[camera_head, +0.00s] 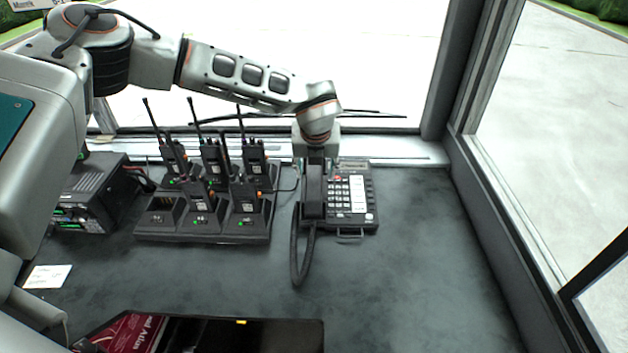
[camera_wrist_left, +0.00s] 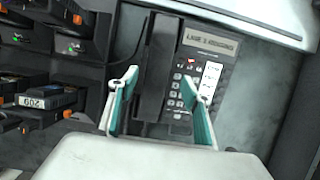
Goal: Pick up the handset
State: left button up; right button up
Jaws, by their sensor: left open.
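The black handset (camera_head: 314,192) lies in its cradle on the left side of the desk phone (camera_head: 357,194), with its coiled cord (camera_head: 296,255) looping down toward the front. My left gripper (camera_head: 316,160) is over the upper part of the handset, pointing down; its fingers are mostly hidden in the head view. In the left wrist view the gripper (camera_wrist_left: 158,108) is open, with one teal-padded finger on each side of the handset (camera_wrist_left: 160,62). The right finger overlaps the keypad side of the phone (camera_wrist_left: 205,70). I cannot tell whether the fingers touch the handset. My right gripper is not in view.
A charging dock (camera_head: 200,234) with several radios stands left of the phone. A black radio unit (camera_head: 88,200) sits further left. A dark case (camera_head: 250,335) lies at the front. The counter (camera_head: 430,270) right of the phone is clear up to the window frame.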

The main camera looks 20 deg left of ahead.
aim_at(314, 177)
pick_arm(q)
jog(key=x, duration=0.3)
jog(key=shift+a+f+p, duration=0.3)
jog(key=shift+a, duration=0.05)
jog(key=shift+w+f, duration=0.2)
jog(key=shift+f, duration=0.1)
pick_arm(e)
jog(key=shift+w+r, duration=0.55)
jog(key=shift+r, duration=0.35)
pick_arm(q)
jog(key=shift+f, duration=0.1)
pick_arm(e)
jog(key=shift+f, duration=0.25)
pick_arm(q)
jog(key=shift+f+b, duration=0.1)
jog(key=shift+b, duration=0.2)
pick_arm(e)
jog(key=shift+s+f, duration=0.15)
jog(key=shift+f, duration=0.15)
jog(key=shift+f, duration=0.1)
